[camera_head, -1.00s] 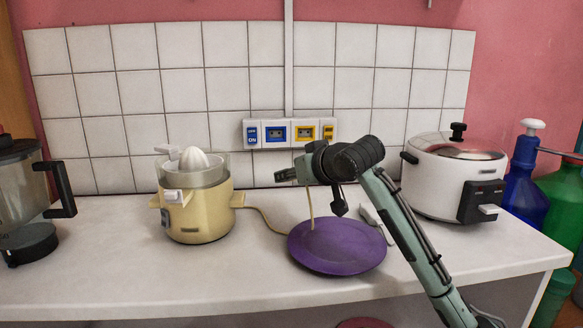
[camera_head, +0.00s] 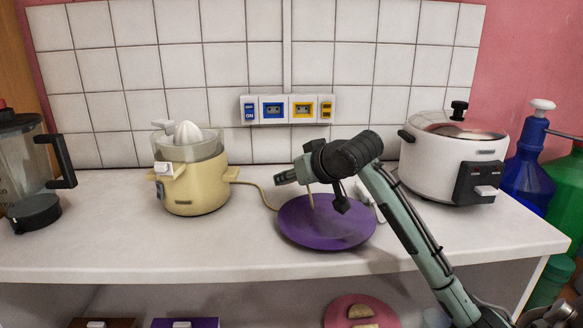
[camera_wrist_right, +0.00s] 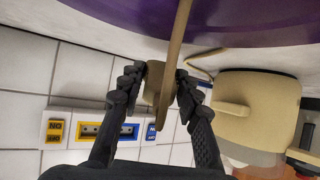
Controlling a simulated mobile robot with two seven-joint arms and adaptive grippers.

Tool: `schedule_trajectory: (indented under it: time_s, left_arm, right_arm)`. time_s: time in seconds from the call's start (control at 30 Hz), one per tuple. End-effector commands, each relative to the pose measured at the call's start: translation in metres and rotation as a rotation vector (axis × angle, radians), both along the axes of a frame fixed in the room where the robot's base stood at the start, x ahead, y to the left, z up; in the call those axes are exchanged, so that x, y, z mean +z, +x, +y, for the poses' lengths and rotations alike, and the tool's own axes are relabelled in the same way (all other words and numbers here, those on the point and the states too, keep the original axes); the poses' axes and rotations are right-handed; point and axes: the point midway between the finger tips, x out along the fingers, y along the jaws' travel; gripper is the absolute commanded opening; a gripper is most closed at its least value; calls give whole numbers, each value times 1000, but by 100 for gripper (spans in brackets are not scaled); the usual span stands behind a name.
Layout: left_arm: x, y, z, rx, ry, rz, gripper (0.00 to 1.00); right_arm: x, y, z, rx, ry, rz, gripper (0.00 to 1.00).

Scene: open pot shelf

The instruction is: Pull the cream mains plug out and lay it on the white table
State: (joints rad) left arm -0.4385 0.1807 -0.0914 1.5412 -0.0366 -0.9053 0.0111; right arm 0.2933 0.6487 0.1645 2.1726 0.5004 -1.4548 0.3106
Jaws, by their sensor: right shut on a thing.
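My right gripper (camera_head: 286,178) is shut on the cream mains plug (camera_wrist_right: 153,80), which shows between its fingers in the right wrist view. In the head view the gripper hides the plug; it is clear of the wall sockets, low over the back of the white table (camera_head: 110,240). The cream cord (camera_wrist_right: 176,45) runs from the plug across the wrist view. In the head view it leads to the cream juicer (camera_head: 195,188). The blue socket (camera_head: 273,109) and yellow socket (camera_head: 303,109) are both empty. My left gripper is out of view.
A purple plate (camera_head: 325,228) lies under and in front of my right gripper. A white rice cooker (camera_head: 450,160) stands right, a blender (camera_head: 28,170) left. Bare tabletop lies in front of the juicer. A pink plate (camera_head: 345,303) is on the shelf below.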

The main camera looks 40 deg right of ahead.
Motion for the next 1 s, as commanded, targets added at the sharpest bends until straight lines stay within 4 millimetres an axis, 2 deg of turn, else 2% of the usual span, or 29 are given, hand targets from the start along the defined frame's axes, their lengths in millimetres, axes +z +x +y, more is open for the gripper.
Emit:
schedule_trajectory:
  time_s: [0.37, 0.4, 0.57, 0.87, 1.0]
  left_arm:
    - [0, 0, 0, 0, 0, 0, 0]
    - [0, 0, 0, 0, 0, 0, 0]
    - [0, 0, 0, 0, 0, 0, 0]
    - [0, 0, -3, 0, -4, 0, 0]
    - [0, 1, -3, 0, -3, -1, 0]
  right_arm:
    - [-4, 0, 0, 0, 0, -2, 0]
    - [-4, 0, 0, 0, 0, -2, 38]
    - [-4, 0, 0, 0, 0, -2, 57]
    - [-4, -1, 0, 0, 0, -1, 57]
    - [3, -11, 1, -1, -1, -3, 57]
